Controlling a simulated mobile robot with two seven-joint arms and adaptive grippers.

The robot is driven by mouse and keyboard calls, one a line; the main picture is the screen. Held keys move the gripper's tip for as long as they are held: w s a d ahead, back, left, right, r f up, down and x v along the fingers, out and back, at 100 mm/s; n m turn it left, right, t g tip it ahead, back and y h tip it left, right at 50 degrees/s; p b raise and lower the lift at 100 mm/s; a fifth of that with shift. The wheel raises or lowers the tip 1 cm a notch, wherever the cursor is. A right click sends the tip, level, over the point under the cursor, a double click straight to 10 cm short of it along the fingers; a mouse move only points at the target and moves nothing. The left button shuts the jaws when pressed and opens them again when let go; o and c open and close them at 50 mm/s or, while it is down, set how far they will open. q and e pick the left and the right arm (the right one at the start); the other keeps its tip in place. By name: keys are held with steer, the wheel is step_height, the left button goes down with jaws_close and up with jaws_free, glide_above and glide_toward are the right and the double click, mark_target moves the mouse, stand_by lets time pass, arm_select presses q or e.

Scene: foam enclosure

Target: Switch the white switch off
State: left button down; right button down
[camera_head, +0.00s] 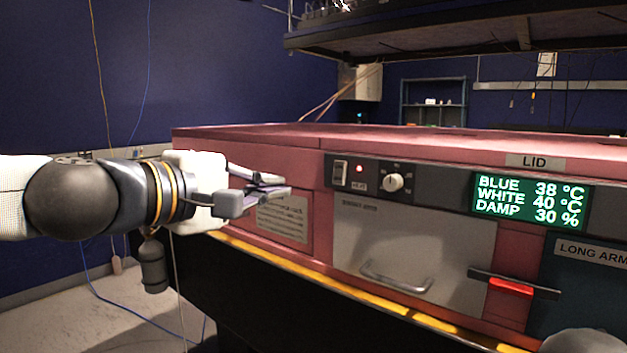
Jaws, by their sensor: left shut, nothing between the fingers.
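The white switch (340,173) is a small upright rocker on the dark control strip of the pink enclosure, near the middle of the head view. A small red light (359,169) glows just right of it. My left gripper (277,186) comes in from the left, shut and empty. Its fingertips point right, toward the switch, and appear a short way left of it and slightly lower in the picture. I cannot tell how far they are from the panel in depth. My right gripper is not in view.
A white knob (395,182) sits right of the light. A green display (531,202) reads BLUE 38, WHITE 40, DAMP 30. Below are a grey door with a handle (397,277) and a red-marked latch (511,288). A dark shelf (450,39) hangs above the lid.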

mark_target(338, 181)
arm_select(q)
steer(key=shift+s+d, duration=0.1)
steer(key=shift+d, duration=0.1)
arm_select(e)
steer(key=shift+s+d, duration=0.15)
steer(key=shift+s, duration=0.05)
